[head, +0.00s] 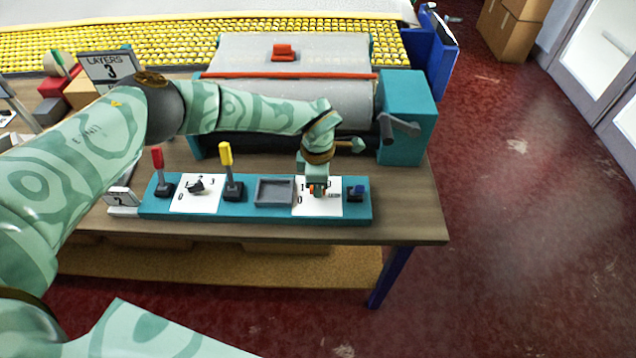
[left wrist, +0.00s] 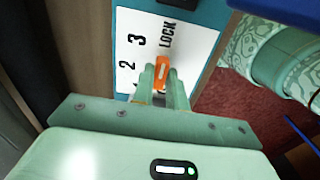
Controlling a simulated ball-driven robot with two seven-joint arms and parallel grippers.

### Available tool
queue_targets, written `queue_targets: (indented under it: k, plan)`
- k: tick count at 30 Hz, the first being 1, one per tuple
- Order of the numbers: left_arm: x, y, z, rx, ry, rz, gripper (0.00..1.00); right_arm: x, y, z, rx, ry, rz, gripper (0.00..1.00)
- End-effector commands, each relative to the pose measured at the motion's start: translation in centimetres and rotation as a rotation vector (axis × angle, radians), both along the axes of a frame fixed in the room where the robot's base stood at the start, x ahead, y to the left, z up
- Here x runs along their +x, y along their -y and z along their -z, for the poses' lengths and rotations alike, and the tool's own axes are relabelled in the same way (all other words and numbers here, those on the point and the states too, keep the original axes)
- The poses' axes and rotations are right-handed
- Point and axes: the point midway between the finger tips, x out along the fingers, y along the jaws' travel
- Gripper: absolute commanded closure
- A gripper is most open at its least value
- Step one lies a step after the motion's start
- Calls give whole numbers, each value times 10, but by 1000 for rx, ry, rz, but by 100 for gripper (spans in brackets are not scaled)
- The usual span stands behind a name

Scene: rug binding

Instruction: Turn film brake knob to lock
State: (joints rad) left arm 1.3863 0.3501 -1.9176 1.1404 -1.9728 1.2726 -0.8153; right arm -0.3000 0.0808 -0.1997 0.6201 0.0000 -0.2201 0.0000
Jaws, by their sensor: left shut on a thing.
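The film brake knob is a small orange knob (left wrist: 162,72) on a white dial plate (left wrist: 185,75) printed with 2, 3 and LOCK. In the head view the plate (head: 306,209) sits near the right end of a teal control panel (head: 260,213). My left gripper (head: 318,190) points down over it, its fingers hiding much of the knob. In the left wrist view the left gripper (left wrist: 163,83) is shut on the knob, a finger on each side. The knob's long axis runs roughly towards the LOCK word; its exact setting is unclear. My right gripper is out of view.
Yellow (head: 227,160) and red (head: 157,162) levers stand further left. Behind is the roller machine with a grey crank (head: 399,128). The table's front edge is close.

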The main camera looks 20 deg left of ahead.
Motion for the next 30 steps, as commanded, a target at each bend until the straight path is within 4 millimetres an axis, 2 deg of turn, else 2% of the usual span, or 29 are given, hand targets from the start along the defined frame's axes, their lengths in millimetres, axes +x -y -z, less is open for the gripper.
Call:
queue_targets:
  k: [7, 8, 10, 18, 22, 26, 30]
  plan:
    - [2, -1, -1, 0, 5, 2, 100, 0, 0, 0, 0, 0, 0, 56]
    - [2, -1, -1, 0, 5, 2, 83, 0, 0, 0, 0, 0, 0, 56]
    - [2, -1, -1, 0, 5, 2, 64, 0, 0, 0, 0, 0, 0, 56]
    - [1, 0, -1, 1, 2, 1, 64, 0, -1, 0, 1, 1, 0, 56]
    - [1, 0, -11, -1, 3, 1, 64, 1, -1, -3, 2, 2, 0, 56]
    - [1, 0, -37, -1, 5, 1, 64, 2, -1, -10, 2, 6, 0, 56]
    - [2, 0, -77, -1, 8, 1, 64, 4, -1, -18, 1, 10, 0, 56]
